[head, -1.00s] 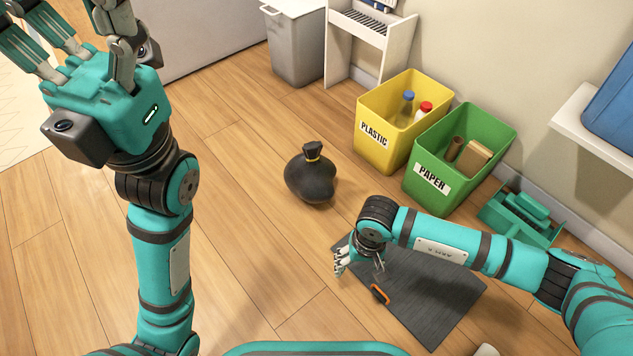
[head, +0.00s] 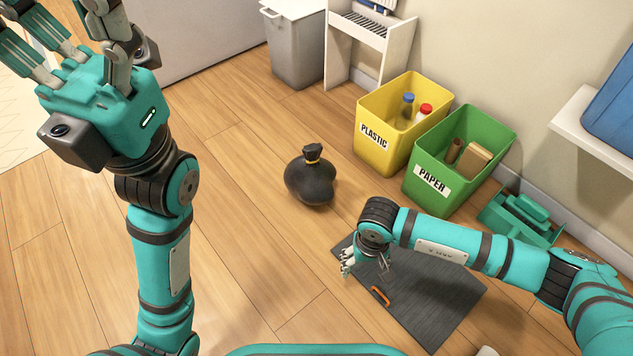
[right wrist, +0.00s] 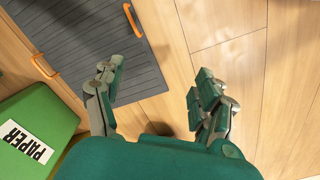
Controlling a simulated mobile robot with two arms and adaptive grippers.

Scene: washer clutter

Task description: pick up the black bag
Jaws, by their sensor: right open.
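The black bag (head: 310,182), round with a yellow tie at its neck, sits upright on the wooden floor near the middle of the head view. My right gripper (head: 365,264) is below and right of the bag, apart from it, over the dark mat's edge. In the right wrist view its fingers (right wrist: 157,80) are spread and empty, and the bag is not visible there. My left gripper (head: 75,50) is raised at the upper left, its fingers spread with nothing between them and partly cut off by the picture edge.
A yellow plastic bin (head: 375,140) and a green paper bin (head: 430,185) stand right of the bag. A grey mat (head: 435,305) with an orange handle (head: 380,296) lies below. A grey bin (head: 297,50) stands behind. Floor left of the bag is clear.

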